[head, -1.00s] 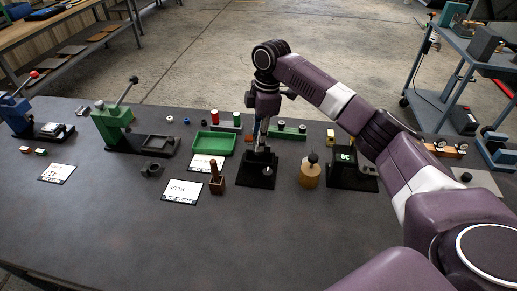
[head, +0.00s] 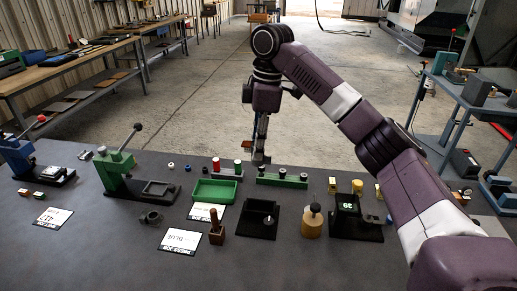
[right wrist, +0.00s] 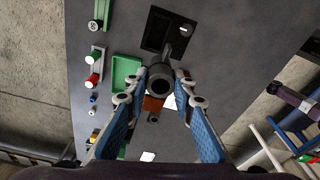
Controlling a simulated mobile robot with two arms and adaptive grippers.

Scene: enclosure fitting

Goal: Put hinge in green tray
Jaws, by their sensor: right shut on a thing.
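The green tray (head: 214,191) lies empty on the dark bench, left of the black fixture; it also shows in the right wrist view (right wrist: 124,76). My right gripper (head: 260,156) is raised above the back of the bench, to the right of the tray. In the right wrist view my right gripper (right wrist: 161,90) is shut on a grey metal piece with a round end and a narrower stem, which I take for the hinge (right wrist: 160,78). In the head view the hinge is too small to make out clearly. My left gripper is not in view.
A brown wooden stamp-like piece (head: 216,233), a tan bottle (head: 312,222) and a black display box (head: 347,205) stand nearby. A green toggle press (head: 117,168) is left of the tray.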

